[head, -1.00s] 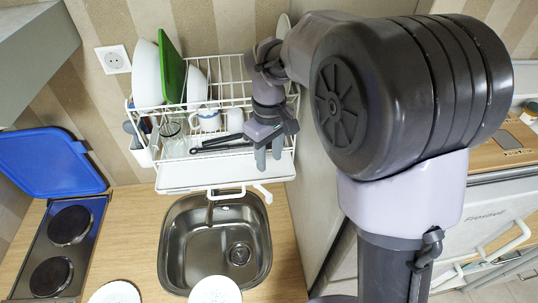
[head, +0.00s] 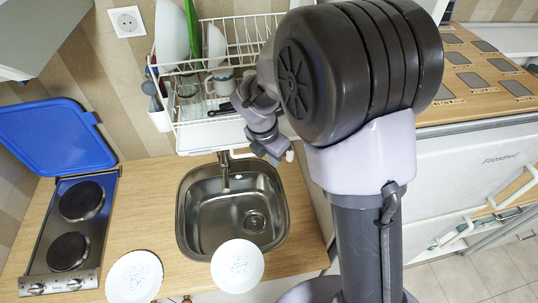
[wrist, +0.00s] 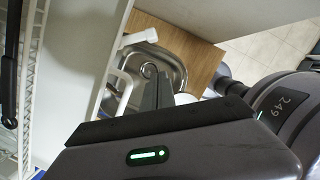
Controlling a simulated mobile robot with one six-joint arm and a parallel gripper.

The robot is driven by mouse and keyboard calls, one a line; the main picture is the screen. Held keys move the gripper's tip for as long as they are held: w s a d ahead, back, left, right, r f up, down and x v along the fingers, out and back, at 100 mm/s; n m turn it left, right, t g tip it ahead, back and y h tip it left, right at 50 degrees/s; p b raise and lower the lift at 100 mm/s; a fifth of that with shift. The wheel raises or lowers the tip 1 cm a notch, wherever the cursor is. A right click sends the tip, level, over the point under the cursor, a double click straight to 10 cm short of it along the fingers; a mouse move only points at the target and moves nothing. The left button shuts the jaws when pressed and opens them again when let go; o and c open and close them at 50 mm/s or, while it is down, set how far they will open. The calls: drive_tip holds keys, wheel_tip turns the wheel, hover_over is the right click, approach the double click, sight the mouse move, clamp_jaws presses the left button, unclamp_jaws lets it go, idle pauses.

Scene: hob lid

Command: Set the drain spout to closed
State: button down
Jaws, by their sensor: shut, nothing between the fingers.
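The drain spout is a small white piece at the right front of the dish rack's drip tray (head: 205,137). In the head view only a bit of the spout (head: 290,155) shows beside my fingers. In the wrist view the white spout (wrist: 138,37) sticks out from the tray edge above the sink. My gripper (head: 275,158) is shut and empty, just left of the spout in the head view. In the wrist view its fingertips (wrist: 157,85) lie below the spout; I cannot tell whether they touch it.
A white loop handle (wrist: 123,92) stands on the tray front near my fingers. The sink (head: 200,225) with its tap (head: 224,170) lies below. A dish rack (head: 240,40) with dishes is behind.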

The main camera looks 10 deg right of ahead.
drive_tip(key=w+d+f, duration=0.1)
drive_tip(key=f, duration=0.1)
drive_tip(key=w+d+f, duration=0.1)
drive_tip(key=d, duration=0.1)
drive_tip(key=shift+w+d+f, duration=0.25)
drive_tip(key=shift+w+f, duration=0.1)
drive_tip(key=shift+d, duration=0.1)
